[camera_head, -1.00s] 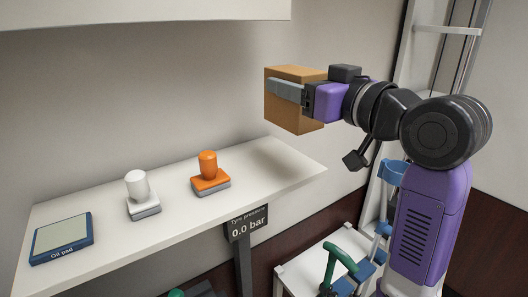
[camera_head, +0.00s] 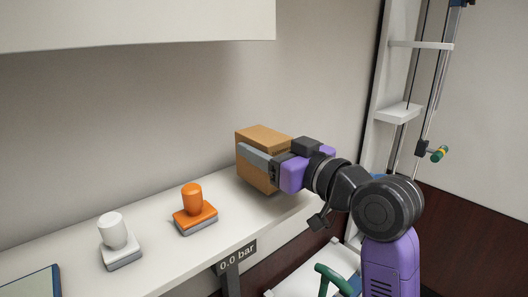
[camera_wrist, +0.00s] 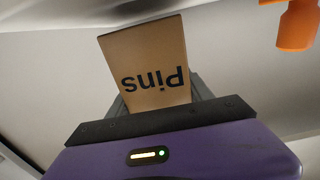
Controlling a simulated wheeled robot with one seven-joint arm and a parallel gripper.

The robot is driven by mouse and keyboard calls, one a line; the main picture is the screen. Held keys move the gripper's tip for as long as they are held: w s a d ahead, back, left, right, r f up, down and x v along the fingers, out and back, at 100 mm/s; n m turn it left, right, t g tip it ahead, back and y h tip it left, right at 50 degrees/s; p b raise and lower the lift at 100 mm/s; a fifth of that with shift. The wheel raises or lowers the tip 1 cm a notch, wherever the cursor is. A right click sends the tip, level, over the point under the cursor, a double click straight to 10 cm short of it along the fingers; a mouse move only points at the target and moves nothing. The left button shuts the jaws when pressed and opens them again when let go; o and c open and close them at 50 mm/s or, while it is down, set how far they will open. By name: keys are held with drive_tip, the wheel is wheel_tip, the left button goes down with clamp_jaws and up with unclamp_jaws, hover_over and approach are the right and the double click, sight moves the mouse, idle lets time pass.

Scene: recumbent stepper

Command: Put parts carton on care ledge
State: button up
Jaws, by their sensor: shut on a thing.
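The parts carton is a brown box (camera_head: 259,179) over the right end of the white ledge. In the wrist view the carton (camera_wrist: 148,55) shows the word "Pins", upside down. My gripper (camera_head: 258,156) is shut on the carton, with a grey finger along its near side. The carton is upright and very low over the ledge (camera_head: 178,262); I cannot tell whether its base touches. The far finger is mostly hidden behind the carton.
An orange stamp-like object (camera_head: 194,208) stands on the ledge left of the carton, and a white one (camera_head: 117,242) farther left. A blue-framed pad (camera_head: 30,287) lies at the lower left. A "0.0 bar" sign (camera_head: 237,257) hangs at the front edge. A white cabinet (camera_head: 130,22) overhangs above.

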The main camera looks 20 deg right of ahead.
drive_tip(key=shift+f, duration=0.6)
drive_tip(key=shift+f, duration=0.2)
drive_tip(key=o, duration=1.5)
